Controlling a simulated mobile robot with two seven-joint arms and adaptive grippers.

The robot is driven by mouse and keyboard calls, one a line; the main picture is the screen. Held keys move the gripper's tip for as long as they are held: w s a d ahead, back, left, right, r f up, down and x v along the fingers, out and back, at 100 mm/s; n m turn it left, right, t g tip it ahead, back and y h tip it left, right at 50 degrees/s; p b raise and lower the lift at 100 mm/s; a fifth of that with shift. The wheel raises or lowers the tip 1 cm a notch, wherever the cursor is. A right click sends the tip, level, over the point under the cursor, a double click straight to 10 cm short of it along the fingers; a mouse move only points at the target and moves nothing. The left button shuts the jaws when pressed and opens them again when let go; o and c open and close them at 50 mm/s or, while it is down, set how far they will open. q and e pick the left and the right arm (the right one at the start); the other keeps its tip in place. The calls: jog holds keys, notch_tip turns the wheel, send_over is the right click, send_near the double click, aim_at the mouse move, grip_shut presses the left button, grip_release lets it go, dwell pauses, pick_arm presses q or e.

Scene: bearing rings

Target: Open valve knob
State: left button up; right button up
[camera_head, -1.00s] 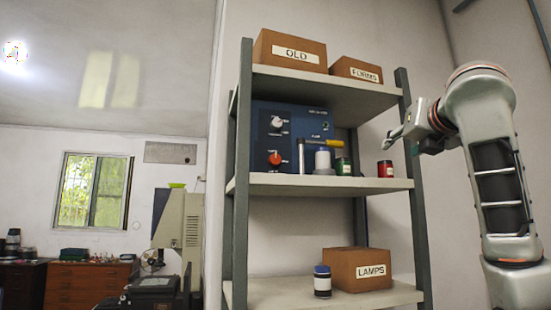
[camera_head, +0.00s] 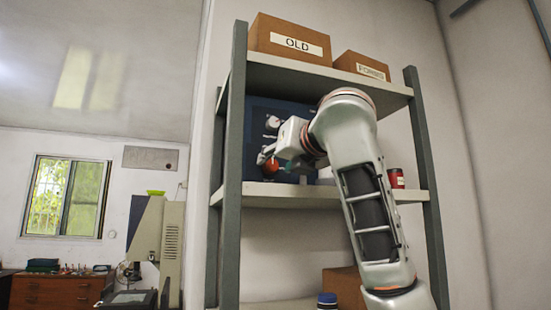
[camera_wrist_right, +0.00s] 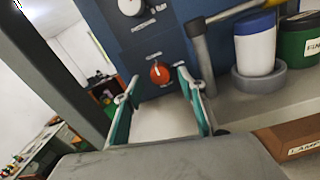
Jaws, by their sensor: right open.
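The valve knob is a round orange-red knob with a white mark, on the front of a blue panel box. In the right wrist view the orange knob (camera_wrist_right: 160,72) sits just beyond and between the fingertips of my right gripper (camera_wrist_right: 157,90), which is open and empty. In the head view the orange knob (camera_head: 271,167) shows at the gripper's front left, partly covered. The right gripper (camera_head: 266,158) is in front of the blue panel (camera_head: 262,115). A white knob (camera_wrist_right: 131,6) is higher on the panel. My left gripper is not in view.
A grey upright pipe (camera_wrist_right: 203,55), a blue-capped white jar (camera_wrist_right: 255,45) and a green can (camera_wrist_right: 298,40) stand right of the knob on the shelf (camera_head: 270,188). A grey shelf post (camera_head: 234,120) is close on the left. A red can (camera_head: 396,178) stands further right.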

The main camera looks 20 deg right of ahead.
jog(key=shift+w, duration=0.85)
jog(key=c, duration=1.1)
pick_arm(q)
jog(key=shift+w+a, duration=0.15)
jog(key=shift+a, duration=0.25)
